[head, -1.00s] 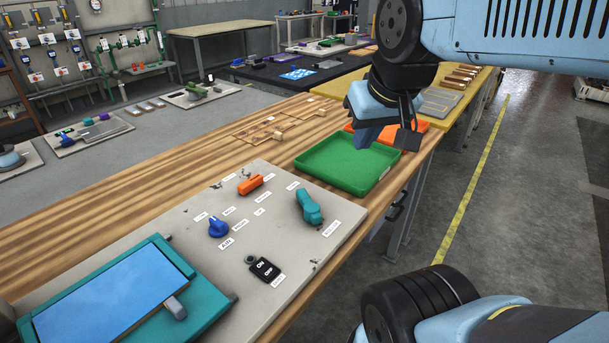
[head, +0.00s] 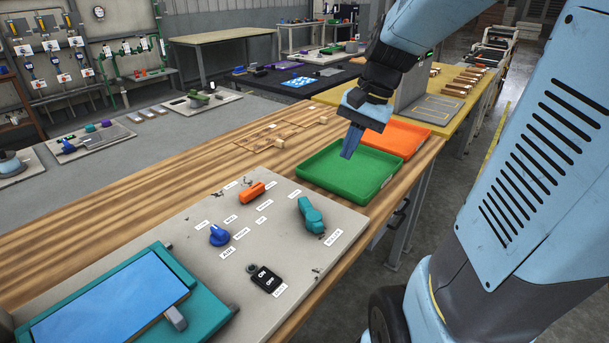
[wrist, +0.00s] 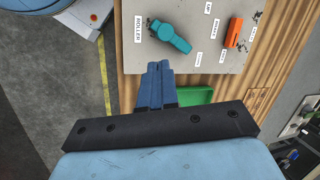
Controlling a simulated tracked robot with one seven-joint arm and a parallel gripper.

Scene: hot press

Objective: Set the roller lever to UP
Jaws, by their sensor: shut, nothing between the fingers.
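The roller lever is a teal handle (head: 311,215) on the grey panel, close to the panel's right corner and beside the ROLLER label (head: 333,238). In the wrist view the teal lever (wrist: 168,37) lies slanted beyond my fingertips, with its ROLLER label (wrist: 138,30) to the left. A small label reading UP (wrist: 208,8) shows to its upper right. My gripper (head: 349,153) is shut and empty above the green tray, behind and right of the lever and apart from it. Its two blue fingers (wrist: 157,68) are together in the wrist view.
The panel (head: 190,248) also carries an orange handle (head: 252,192), a blue knob (head: 219,235), a black ON/OFF switch (head: 265,278) and a teal-framed press (head: 110,300). A green tray (head: 385,195) and an orange tray (head: 410,138) stand behind it. Bare wooden tabletop lies left.

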